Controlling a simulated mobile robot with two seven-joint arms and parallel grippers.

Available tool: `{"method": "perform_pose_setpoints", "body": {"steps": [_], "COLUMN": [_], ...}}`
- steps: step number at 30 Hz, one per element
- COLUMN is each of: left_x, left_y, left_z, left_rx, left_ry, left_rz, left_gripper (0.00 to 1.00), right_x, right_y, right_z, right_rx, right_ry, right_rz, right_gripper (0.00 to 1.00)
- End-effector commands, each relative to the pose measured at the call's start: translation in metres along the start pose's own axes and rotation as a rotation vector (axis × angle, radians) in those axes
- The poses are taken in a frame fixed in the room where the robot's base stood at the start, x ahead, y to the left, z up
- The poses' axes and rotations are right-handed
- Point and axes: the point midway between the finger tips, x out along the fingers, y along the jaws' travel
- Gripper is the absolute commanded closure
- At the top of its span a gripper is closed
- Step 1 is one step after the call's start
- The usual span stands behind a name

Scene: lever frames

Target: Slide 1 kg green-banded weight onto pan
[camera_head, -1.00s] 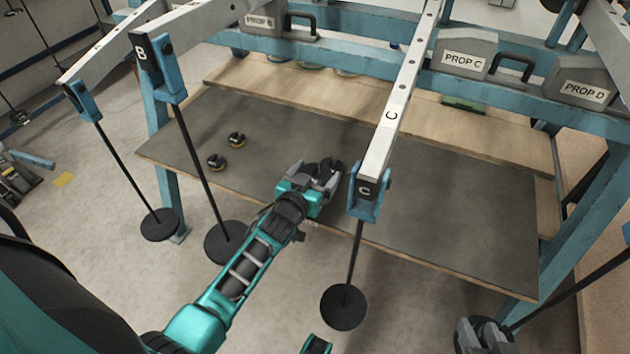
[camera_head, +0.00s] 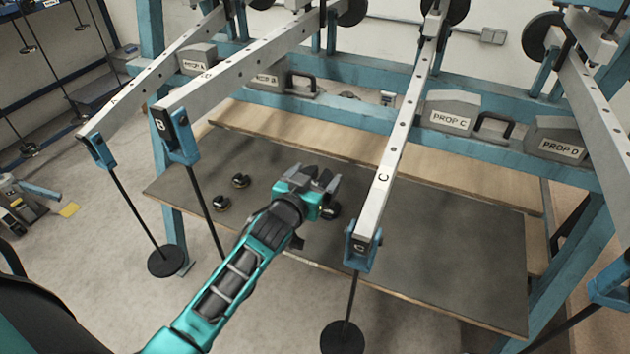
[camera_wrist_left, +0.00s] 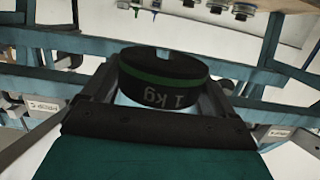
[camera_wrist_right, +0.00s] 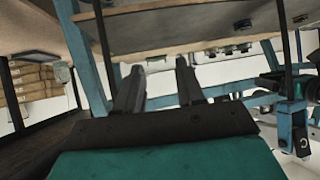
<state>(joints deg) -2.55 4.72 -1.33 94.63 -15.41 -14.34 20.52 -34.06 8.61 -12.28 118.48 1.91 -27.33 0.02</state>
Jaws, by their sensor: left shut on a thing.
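The black 1 kg weight with a green band (camera_wrist_left: 165,80) sits between the fingers of my left gripper (camera_wrist_left: 160,92), which is shut on it. In the head view my left gripper (camera_head: 320,182) is over the dark table, left of lever C; the held weight is mostly hidden there. Round black pans hang on rods: one under lever A (camera_head: 168,261) and one under lever C (camera_head: 342,338). The pan under lever B is hidden behind my left arm. My right gripper (camera_wrist_right: 158,82) shows only in its wrist view, open and empty, its fingers apart.
Two small dark weights (camera_head: 231,191) lie on the dark tabletop (camera_head: 440,240) left of my left gripper. Another small dark round thing (camera_head: 331,211) is beside it. Lever C (camera_head: 383,180) and lever B (camera_head: 195,98) jut forward on either side. Grey prop blocks (camera_head: 450,112) sit on the blue beam.

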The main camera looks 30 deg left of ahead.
Motion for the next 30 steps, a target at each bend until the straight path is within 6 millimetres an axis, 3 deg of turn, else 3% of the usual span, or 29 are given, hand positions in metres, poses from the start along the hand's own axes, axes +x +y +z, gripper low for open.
{"method": "perform_pose_setpoints", "body": {"steps": [3,23,30], "left_x": [-0.001,-0.006,-0.024], "left_y": [0.000,0.001,0.013], "left_z": [-0.013,-0.034,-0.055], "left_rx": [0.000,0.002,0.013], "left_ry": [0.012,0.014,0.018], "left_rz": [0.001,0.002,0.011], "left_gripper": [0.74,0.74,0.74], "right_x": [-0.005,-0.018,-0.017], "right_y": [-0.001,-0.002,-0.001], "right_z": [-0.008,-0.029,-0.029], "right_rx": [0.002,0.002,0.001], "right_ry": [0.001,0.004,0.005], "right_rz": [0.000,0.000,0.000], "right_gripper": [0.62,0.62,0.62]}}
